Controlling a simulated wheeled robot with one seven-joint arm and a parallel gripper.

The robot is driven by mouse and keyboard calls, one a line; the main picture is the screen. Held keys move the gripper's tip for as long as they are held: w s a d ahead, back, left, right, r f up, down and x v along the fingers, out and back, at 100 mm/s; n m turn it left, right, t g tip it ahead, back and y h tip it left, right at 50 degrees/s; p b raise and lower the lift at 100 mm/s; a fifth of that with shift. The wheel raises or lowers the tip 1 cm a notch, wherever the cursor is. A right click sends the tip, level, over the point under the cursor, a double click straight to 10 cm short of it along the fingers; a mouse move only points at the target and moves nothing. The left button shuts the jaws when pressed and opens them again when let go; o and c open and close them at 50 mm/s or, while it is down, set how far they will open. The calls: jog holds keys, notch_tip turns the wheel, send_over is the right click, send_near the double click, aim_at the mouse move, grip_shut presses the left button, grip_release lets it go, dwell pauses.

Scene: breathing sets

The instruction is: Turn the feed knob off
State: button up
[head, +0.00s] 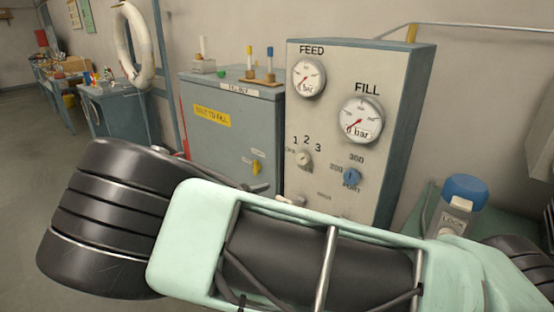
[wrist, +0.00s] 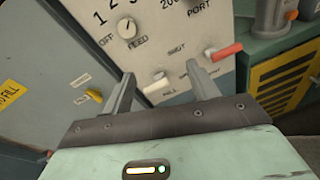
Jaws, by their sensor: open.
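The feed knob (head: 304,158) is a small pale dial on the grey panel (head: 330,60). OFF is at its left and 1, 2, 3 run above it. It also shows in the wrist view (wrist: 126,28), above the left finger's tip; its exact setting is too small to tell. My gripper (wrist: 160,72) is open, its two fingers spread in front of the lower panel, below and to the right of the knob. Nothing is held, and neither finger appears to touch the knob. In the head view my arm covers the lower panel and most of the gripper.
A white-handled lever (wrist: 155,87) sits between the fingers; a red-handled lever (wrist: 225,52) is by the right finger. A blue knob (head: 352,176) is right of the feed knob. A grey cabinet (head: 225,150) with a yellow knob (head: 256,167) stands left; a blue-capped container (head: 460,200) stands right.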

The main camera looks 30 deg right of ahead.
notch_tip(320, 180, up, 2)
jog(key=w+a+n+t+h, duration=0.1)
jog(key=w+a+t, duration=0.1)
jog(key=w, duration=0.1)
jog(key=p, duration=0.6)
send_near(301, 160)
jog(key=shift+n, duration=0.3)
jog(key=x, duration=0.8)
jog(key=c, duration=1)
